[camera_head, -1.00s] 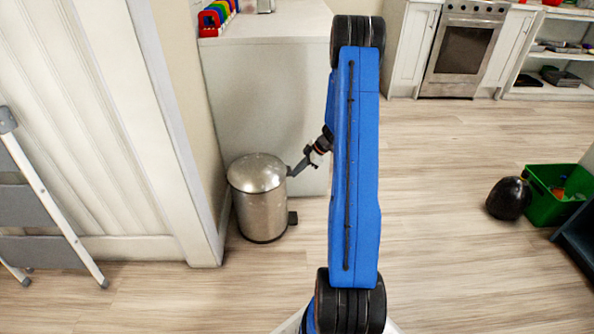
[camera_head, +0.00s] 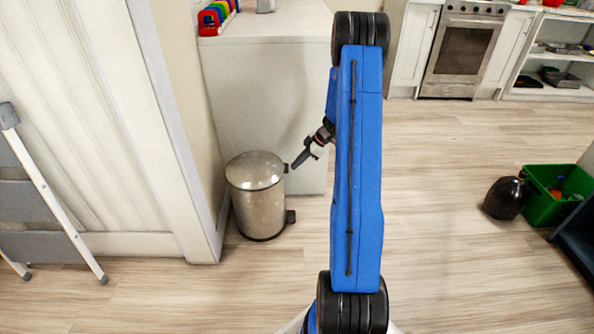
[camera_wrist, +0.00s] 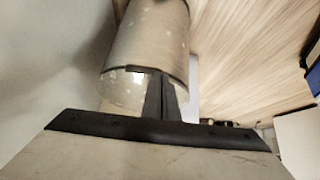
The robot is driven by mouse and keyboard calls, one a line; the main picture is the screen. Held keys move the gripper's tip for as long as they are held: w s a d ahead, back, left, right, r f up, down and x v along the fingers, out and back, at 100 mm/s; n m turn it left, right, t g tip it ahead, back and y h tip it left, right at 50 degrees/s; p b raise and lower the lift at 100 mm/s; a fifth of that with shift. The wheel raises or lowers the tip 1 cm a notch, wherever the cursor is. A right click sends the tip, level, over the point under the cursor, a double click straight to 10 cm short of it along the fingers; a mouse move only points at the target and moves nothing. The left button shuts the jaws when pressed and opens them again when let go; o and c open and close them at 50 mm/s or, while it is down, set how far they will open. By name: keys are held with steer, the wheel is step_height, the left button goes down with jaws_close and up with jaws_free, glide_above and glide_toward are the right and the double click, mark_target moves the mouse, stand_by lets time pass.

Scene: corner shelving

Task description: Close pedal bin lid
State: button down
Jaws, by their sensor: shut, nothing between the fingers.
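The pedal bin (camera_head: 260,212) is a round metal bin standing upright on the floor, with its pedal (camera_head: 291,217) at its right side. Its domed lid (camera_head: 254,170) lies down on the rim and looks closed. My gripper (camera_head: 296,164) is shut and empty, just right of the lid at about lid height, with a small gap in the head view. In the wrist view the bin body (camera_wrist: 152,38) appears upside down with the lid (camera_wrist: 122,92) lower; my gripper (camera_wrist: 161,84) overlaps the lid's edge there, and contact cannot be told.
A white cabinet (camera_head: 265,95) stands behind the bin, and a door frame is close to its left. A folding step stool (camera_head: 45,190) leans at far left. A black round object (camera_head: 505,198) and a green crate (camera_head: 540,207) are far right. The middle floor is clear.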

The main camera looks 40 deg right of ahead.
steer(key=s+d+f, duration=0.3)
steer(key=s+d, duration=0.1)
steer(key=d, duration=0.3)
steer(key=shift+s, duration=0.35)
steer(key=shift+f, duration=0.1)
steer(key=s+a+r+m+g+h, duration=0.15)
steer(key=s+a+r, duration=0.25)
steer(key=a+r, duration=0.9)
steer(key=s+a+r+m+g+h, duration=0.1)
steer(key=s+a+r+m, duration=0.15)
steer(key=a+r, duration=1.1)
steer(key=s+a+r+m+h, duration=0.1)
steer(key=s+a+r, duration=0.3)
steer(key=s+a, duration=0.15)
steer(key=s+a+r+m+h, duration=0.1)
steer(key=s+a+r+m, duration=0.1)
steer(key=s+a+r, duration=0.35)
steer(key=s+a+m+t+h, duration=0.1)
steer(key=s+m, duration=0.3)
steer(key=s, duration=1.2)
steer(key=shift+a+f+t, duration=0.2)
steer(key=shift+a+t, duration=0.25)
steer(key=shift+t, duration=0.4)
steer(key=shift+h, duration=0.25)
